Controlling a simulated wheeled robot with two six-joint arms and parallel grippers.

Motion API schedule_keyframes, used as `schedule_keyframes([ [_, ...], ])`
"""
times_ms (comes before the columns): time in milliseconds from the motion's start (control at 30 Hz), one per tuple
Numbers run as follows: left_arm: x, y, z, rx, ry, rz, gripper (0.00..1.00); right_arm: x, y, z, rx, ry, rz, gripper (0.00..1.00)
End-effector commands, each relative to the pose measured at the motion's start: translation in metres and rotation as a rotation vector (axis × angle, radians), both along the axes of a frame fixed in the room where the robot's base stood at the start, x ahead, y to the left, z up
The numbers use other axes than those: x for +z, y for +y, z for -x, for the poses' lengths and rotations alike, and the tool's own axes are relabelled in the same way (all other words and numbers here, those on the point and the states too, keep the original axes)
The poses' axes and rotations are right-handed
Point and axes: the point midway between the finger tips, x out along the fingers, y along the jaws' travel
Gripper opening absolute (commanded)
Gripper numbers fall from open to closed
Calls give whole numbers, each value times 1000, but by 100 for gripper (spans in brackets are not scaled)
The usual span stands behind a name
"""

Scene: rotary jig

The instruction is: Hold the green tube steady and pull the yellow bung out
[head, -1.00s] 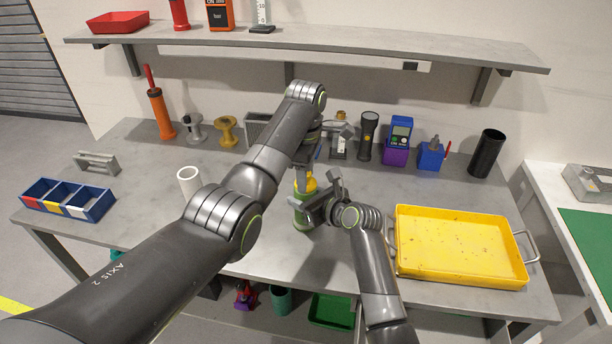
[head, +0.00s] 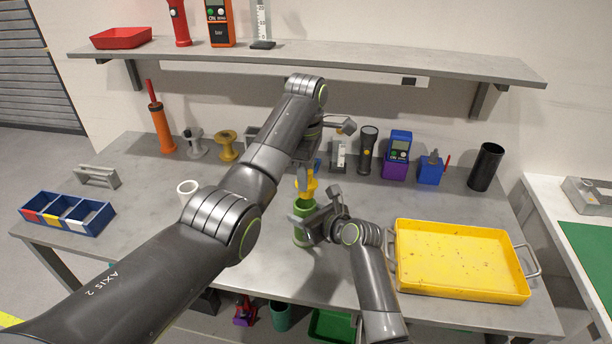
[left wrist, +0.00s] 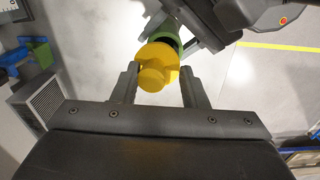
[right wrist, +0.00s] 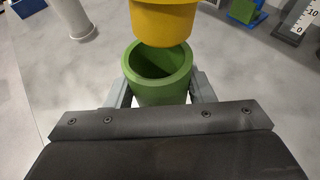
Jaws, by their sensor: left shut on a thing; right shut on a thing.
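The green tube (head: 303,212) stands upright on the bench in the head view. In the right wrist view the green tube (right wrist: 158,88) shows an open, hollow top. My right gripper (head: 318,222) is shut on the tube, with a finger on either side of it (right wrist: 160,90). The yellow bung (head: 306,186) is above the tube, and in the right wrist view the bung (right wrist: 163,22) hangs clear of the rim. My left gripper (head: 306,168) is shut on the bung from above; in the left wrist view the bung (left wrist: 155,68) is between its fingers (left wrist: 158,80).
A yellow tray (head: 460,262) lies to the right on the bench. A white tube (head: 188,190) stands at left, beyond my left arm.

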Motion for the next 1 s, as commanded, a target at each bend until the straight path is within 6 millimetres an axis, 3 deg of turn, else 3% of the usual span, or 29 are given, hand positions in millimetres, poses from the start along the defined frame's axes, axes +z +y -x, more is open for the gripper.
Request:
schedule_keyframes([
  [500, 20, 0, 0, 0, 2, -1, 12, 1, -1, -1, -2, -4, 2, 21],
  [867, 22, 0, 0, 0, 3, 0, 12, 2, 0, -1, -2, -6, 1, 21],
  [900, 22, 0, 0, 0, 3, 0, 12, 2, 0, -1, -2, -6, 1, 54],
  [1000, 22, 0, 1, 0, 3, 0, 12, 2, 0, -1, -2, -6, 1, 67],
])
